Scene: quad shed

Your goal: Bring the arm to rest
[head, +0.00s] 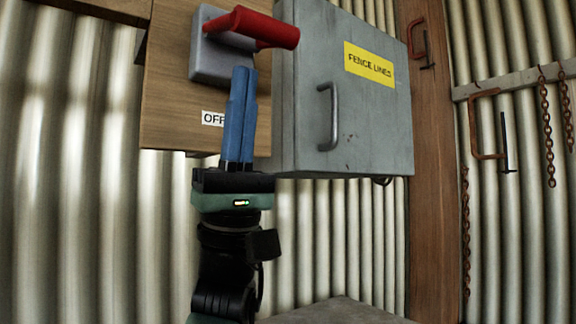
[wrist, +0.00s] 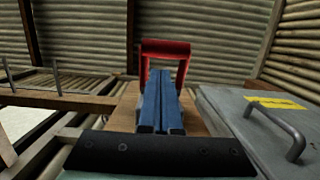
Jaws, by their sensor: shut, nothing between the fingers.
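My gripper (head: 242,72) points upward in the head view, with its two blue fingers together and nothing between them. Its fingertips appear just below the red handle (head: 262,27) of a switch on a wooden board (head: 177,85). In the wrist view, the blue fingers (wrist: 160,75) lie side by side in front of the red handle (wrist: 166,47), which has a U shape. I cannot tell whether the fingertips touch the handle. The fingers hide part of the board and the end of the "OFF" label (head: 212,118).
A grey metal box (head: 350,115) with a yellow "FENCE LINES" label (head: 369,64) and a bar handle (head: 330,117) stands close at the right of my gripper. Chains (head: 548,130) and clamps (head: 487,125) hang farther right. A grey surface (head: 335,312) lies below. Corrugated wall is behind.

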